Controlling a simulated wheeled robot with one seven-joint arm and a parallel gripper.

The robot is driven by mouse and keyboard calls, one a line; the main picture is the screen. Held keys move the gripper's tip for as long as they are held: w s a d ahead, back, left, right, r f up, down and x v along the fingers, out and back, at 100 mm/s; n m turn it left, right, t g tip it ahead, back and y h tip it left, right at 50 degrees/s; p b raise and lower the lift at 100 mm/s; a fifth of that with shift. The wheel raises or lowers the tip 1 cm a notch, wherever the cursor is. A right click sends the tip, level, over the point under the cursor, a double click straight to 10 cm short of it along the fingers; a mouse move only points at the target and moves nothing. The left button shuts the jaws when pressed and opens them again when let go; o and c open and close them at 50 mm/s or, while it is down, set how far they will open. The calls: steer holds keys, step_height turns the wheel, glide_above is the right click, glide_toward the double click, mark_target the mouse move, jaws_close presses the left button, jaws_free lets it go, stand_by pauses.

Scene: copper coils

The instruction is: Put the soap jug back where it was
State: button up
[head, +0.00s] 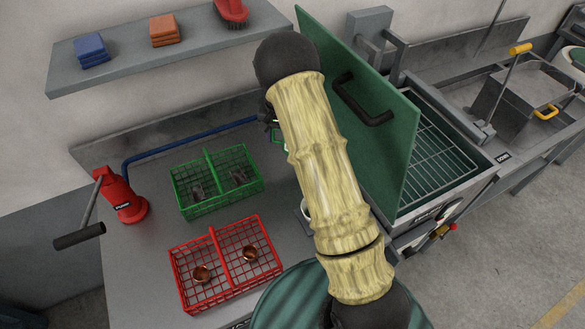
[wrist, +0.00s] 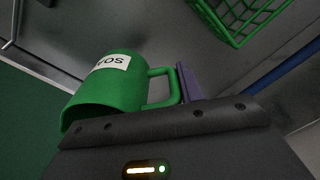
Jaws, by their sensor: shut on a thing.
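The soap jug (wrist: 112,85) is green with a white SOAP label, which reads upside down in the wrist view. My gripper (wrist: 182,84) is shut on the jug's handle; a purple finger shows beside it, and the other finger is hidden. In the head view only a small green part of the jug (head: 279,136) shows past my arm. My arm hides most of the gripper there. I cannot tell whether the jug touches the bench.
A green two-part basket (head: 216,180) and a red basket (head: 226,262) with copper coils stand on the bench left of my arm. A raised green lid (head: 375,100) stands close on the right. A red pump (head: 122,200) is far left; a shelf (head: 150,45) hangs above.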

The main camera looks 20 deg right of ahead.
steer(key=shift+w+d+r+m+b, duration=0.1)
steer(key=shift+w+r+m+b, duration=0.2)
steer(key=shift+w+m, duration=0.25)
steer(key=shift+w+d+r+m+b, duration=0.15)
steer(key=shift+w+m+b, duration=0.15)
steer(key=shift+w+m, duration=0.25)
steer(key=shift+a, duration=0.1)
steer(key=shift+f+p, duration=0.8)
steer(key=shift+f, duration=2.35)
steer(key=shift+f+p, duration=0.55)
steer(key=shift+f, duration=1.35)
